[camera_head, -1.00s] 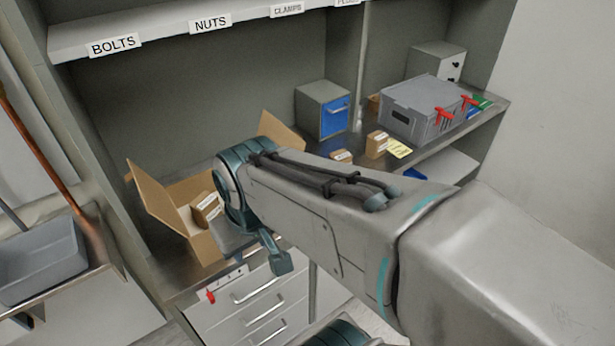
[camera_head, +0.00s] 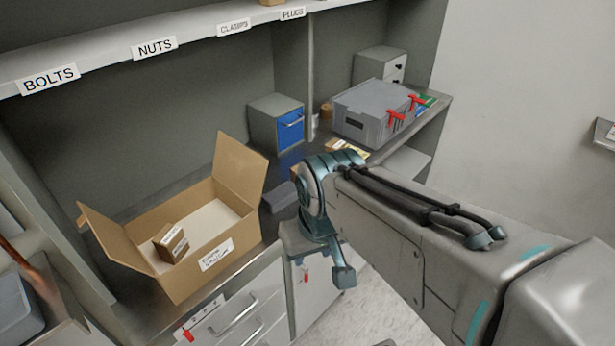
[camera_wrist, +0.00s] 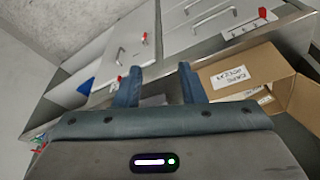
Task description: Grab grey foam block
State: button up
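A dark grey block (camera_head: 279,197), which looks like the foam block, lies on the counter just right of the open cardboard box (camera_head: 228,208) in the head view. My arm's end is at its right, in front of the counter. In the wrist view my gripper (camera_wrist: 159,72) has its two fingers spread apart, with nothing held between the tips. A small greyish patch shows low between the fingers; I cannot tell if it is the block. The cardboard box (camera_wrist: 283,82) is right of the fingers there.
A small brown carton (camera_head: 171,243) sits in the cardboard box. A blue-fronted cabinet (camera_head: 277,122) and a grey case with red latches (camera_head: 372,112) stand on the counter (camera_head: 205,288). Drawers with handles (camera_head: 236,312) are below it, with a shelf above. Floor is open at front right.

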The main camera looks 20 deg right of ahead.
aim_at(274, 201)
jog(key=z, duration=0.15)
jog(key=i, duration=0.45)
jog(key=u, duration=0.6)
jog(key=k, duration=1.3)
jog(key=u, duration=0.05)
jog(key=i, duration=0.45)
jog(key=z, duration=0.75)
jog(key=i, duration=1.1)
jog(key=u, duration=0.55)
